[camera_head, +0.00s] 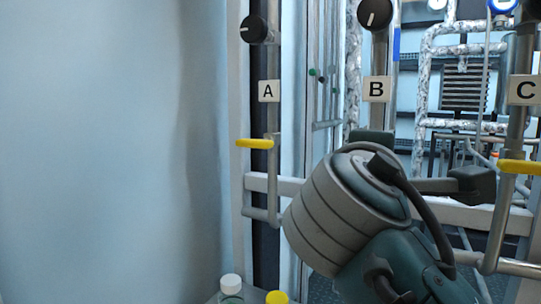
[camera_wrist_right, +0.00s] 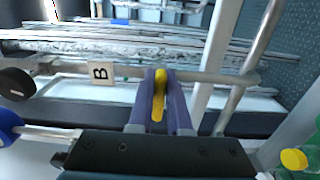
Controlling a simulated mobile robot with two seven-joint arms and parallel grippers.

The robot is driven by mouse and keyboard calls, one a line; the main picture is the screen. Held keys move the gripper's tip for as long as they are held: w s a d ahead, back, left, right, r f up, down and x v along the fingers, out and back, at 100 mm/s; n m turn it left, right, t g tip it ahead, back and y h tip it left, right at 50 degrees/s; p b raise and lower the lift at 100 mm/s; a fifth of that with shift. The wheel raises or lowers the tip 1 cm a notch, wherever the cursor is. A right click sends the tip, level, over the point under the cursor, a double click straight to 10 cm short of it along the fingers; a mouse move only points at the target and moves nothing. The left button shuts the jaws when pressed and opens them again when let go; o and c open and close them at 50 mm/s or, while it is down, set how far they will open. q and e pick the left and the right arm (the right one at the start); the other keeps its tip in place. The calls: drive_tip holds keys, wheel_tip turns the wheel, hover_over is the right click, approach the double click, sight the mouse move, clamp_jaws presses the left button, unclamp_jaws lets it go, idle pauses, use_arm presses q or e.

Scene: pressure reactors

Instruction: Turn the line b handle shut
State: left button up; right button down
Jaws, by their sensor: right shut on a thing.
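The line B pipe (camera_head: 379,95) stands upright in the head view, with a white B plate (camera_head: 376,89) on it. The plate also shows in the right wrist view (camera_wrist_right: 101,73), where the pipe runs sideways. The yellow line B handle (camera_wrist_right: 158,98) lies crosswise to the pipe in that view. My right gripper (camera_wrist_right: 160,85) is shut on it, with one purple finger on each side. In the head view my right arm hides the handle and the fingers. My left gripper is in neither view.
Line A's yellow handle (camera_head: 254,143) is left of my right arm, and line C's yellow handle (camera_head: 519,167) is to its right. A white-capped bottle (camera_head: 231,287) and a yellow cap (camera_head: 277,297) are at the bottom edge.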

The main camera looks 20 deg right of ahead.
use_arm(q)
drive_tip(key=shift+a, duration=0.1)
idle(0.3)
use_arm(e)
drive_tip(key=c, duration=0.9)
unclamp_jaws()
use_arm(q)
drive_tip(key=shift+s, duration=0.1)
use_arm(e)
drive_tip(key=shift+o, duration=0.2)
